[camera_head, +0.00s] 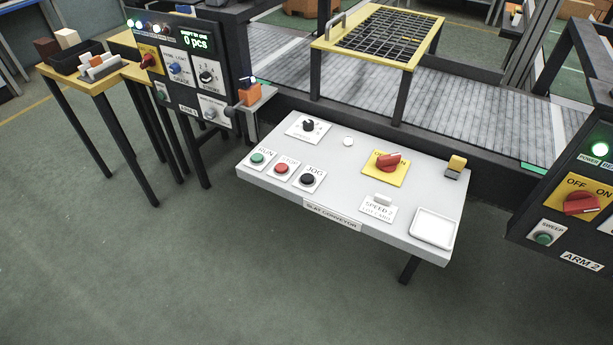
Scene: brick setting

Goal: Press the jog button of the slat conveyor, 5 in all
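The slat conveyor's control panel (340,205) is a light grey slanted board in the middle of the head view, with a "SLAT CONVEYOR" label on its front edge. The jog button (307,180) is black on a white plate marked JOG. It sits to the right of the red stop button (281,168) and the green run button (257,158). The slat conveyor (480,120) lies behind the panel, with grey slats. Neither of my grippers is in the head view, and nothing covers the jog button.
The panel also holds a black knob (308,126), a red switch on a yellow plate (388,161) and a white tray (434,227). Dark cabinets stand at left (195,70) and right (570,200). The green floor (230,270) in front is clear.

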